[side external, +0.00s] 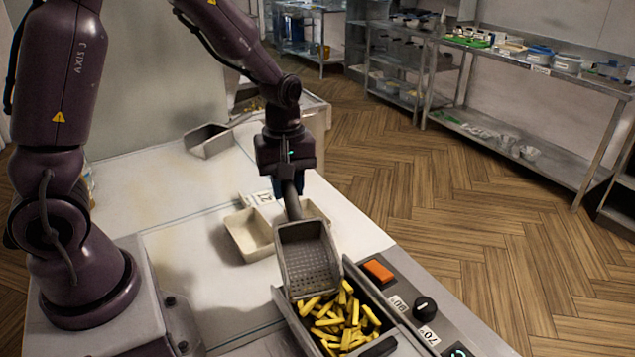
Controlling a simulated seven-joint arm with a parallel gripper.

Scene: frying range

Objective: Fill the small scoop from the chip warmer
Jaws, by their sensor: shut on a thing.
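My gripper (288,186) is shut on the dark handle of a grey scoop with a perforated floor (308,258). The scoop is tilted with its mouth down toward the chips, and its visible floor is bare. Its lower edge is at the far end of the chip warmer (279,303), a sunken metal well in the counter. Several yellow chips (340,318) lie in the well, just below the scoop's mouth. I cannot tell whether the scoop's edge touches them. A second metal scoop (208,141) lies farther back on the counter.
A cream tray (249,236) sits left of the held scoop, with another pale container partly hidden behind the scoop. A control panel with an orange switch (378,270) and a black knob (424,307) runs along the warmer's right. The counter's left middle is clear.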

